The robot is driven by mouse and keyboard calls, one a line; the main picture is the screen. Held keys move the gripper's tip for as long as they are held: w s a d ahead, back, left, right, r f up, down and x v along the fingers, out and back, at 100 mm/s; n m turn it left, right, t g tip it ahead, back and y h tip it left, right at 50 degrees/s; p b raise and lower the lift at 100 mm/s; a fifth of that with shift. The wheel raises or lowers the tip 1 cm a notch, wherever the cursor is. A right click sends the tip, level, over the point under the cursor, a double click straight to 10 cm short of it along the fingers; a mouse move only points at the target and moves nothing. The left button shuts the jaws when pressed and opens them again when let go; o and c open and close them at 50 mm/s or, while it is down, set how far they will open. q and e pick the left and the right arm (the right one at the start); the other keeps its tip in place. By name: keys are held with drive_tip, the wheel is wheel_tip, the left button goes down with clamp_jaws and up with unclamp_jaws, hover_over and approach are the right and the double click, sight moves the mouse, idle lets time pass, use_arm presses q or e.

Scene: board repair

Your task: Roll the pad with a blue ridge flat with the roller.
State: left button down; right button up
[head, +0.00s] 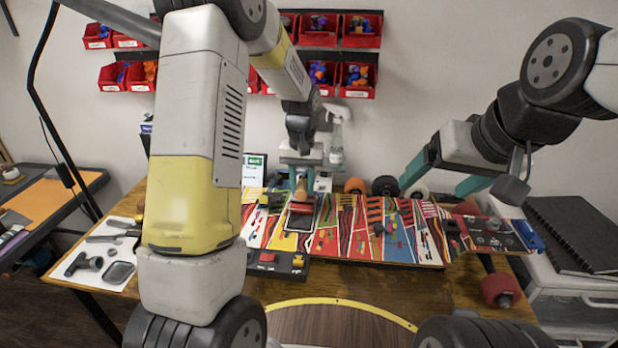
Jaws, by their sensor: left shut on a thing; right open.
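My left gripper (303,180) is shut on the roller (302,193), whose brown handle shows between the teal fingers. The roller's dark lower end is over or on the left part of the colourful board (345,240); I cannot tell whether it touches. I cannot make out the pad with a blue ridge; it may be under the roller or too small to tell. My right gripper (436,188) is open and empty above the right rear of the board.
Several wheels, one orange (355,185), stand behind the board. A spray bottle (337,140) is at the back. A white tool mat (130,285) lies at left, a dark red wheel (500,290) at front right. Red bins (358,78) hang on the wall. A black notebook (575,235) is far right.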

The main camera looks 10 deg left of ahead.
use_arm(q)
drive_tip(key=shift+r, duration=3.55)
drive_tip(key=shift+s, duration=0.1)
